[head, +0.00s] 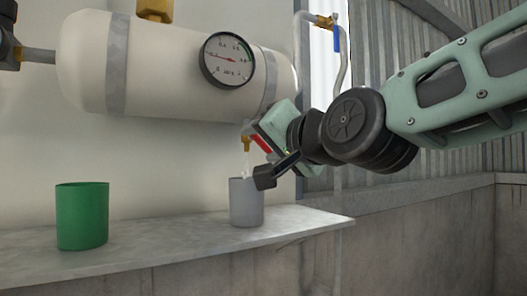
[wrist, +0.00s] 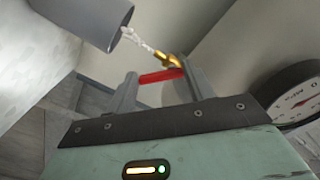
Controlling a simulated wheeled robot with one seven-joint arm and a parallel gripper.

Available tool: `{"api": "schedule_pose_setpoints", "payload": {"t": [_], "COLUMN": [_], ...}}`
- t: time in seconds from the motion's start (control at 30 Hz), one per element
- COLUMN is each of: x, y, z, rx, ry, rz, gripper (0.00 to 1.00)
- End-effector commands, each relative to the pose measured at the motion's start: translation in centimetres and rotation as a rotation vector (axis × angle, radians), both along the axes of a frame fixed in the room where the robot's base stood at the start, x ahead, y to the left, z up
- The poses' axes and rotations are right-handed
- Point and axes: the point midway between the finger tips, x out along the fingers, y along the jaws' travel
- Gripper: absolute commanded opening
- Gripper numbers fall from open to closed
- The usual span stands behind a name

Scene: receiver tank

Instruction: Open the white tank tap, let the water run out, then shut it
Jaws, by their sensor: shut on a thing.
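The white tank (head: 165,65) hangs on the wall in the head view. Its brass tap (head: 246,143) sits under the right end and has a red lever (head: 262,143). In the wrist view the red lever (wrist: 162,76) lies between the fingers of my gripper (wrist: 157,88), which is shut on it. Water (head: 246,164) runs from the tap spout down into a grey cup (head: 246,204) on the ledge. The stream (wrist: 145,46) and the cup (wrist: 85,18) also show in the wrist view. The water level inside the cup cannot be seen.
A green cup (head: 82,216) stands on the ledge (head: 180,248) to the left, clear of the grey cup. A round gauge (head: 227,60) is on the tank's front, above my gripper. A blue-handled valve (head: 336,38) is on a pipe at upper right.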

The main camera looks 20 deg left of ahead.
Motion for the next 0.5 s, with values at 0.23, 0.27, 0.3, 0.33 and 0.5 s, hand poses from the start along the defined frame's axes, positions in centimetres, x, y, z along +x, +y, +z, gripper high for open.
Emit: {"api": "schedule_pose_setpoints", "payload": {"t": [0.23,0.27,0.3,0.33,0.5], "x": [0.2,0.21,0.24,0.27,0.42], "y": [-0.17,-0.18,-0.21,-0.23,-0.35], "z": [0.03,0.07,0.14,0.19,0.41], "rx": [-0.154,-0.172,-0.196,-0.213,-0.308], "ry": [-0.178,-0.199,-0.227,-0.248,-0.359], "rz": [0.001,0.001,0.001,0.001,0.0], "gripper": [0.3,0.3,0.3,0.3,0.3]}}
